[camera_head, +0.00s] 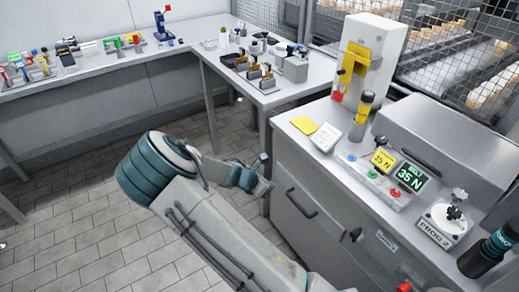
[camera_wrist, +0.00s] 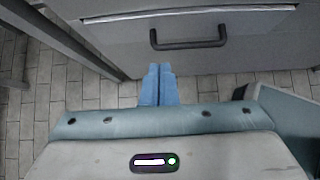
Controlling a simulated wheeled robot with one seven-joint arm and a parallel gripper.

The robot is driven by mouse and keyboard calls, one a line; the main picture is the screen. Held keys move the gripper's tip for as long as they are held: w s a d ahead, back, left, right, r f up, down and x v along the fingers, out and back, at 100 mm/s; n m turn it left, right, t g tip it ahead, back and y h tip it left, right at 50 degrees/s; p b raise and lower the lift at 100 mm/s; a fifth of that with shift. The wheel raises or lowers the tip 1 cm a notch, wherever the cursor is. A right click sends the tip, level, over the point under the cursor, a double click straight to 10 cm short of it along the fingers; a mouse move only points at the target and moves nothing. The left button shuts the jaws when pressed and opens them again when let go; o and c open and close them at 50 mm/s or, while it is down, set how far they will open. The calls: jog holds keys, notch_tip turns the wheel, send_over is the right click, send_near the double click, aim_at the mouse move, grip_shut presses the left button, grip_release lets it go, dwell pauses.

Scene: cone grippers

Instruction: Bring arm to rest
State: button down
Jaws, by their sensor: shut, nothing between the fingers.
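My gripper (camera_head: 266,187) is at the end of my arm, low in front of the grey cabinet in the head view. In the wrist view my gripper (camera_wrist: 157,72) shows as two blue fingers pressed together with nothing between them. They point toward the cabinet front (camera_wrist: 245,50), below a dark handle (camera_wrist: 188,38). My arm (camera_head: 200,205) is bent, with its teal joint in the lower middle of the head view. Any contact between the gripper and the cabinet cannot be told.
The cabinet (camera_head: 330,205) carries a control panel (camera_head: 373,181), a yellow-marked device (camera_head: 368,60) and a dark bottle (camera_head: 486,252). A side table (camera_head: 285,95) and a long bench (camera_head: 110,75) hold small parts. Open tiled floor (camera_head: 75,235) lies to the left.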

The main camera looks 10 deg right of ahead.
jog(key=shift+r, duration=0.1)
jog(key=s+r+m+y+p, duration=0.4)
jog(key=s+r+m, duration=0.7)
jog(key=r, duration=0.6)
jog(key=s+r+m+y+p, duration=0.4)
jog(key=s+r+m, duration=0.7)
jog(key=s+r, duration=0.4)
jog(key=shift+s+r+m+g, duration=0.25)
jog(key=shift+r+m+g, duration=0.15)
jog(key=shift+r, duration=0.45)
jog(key=shift+d, duration=0.1)
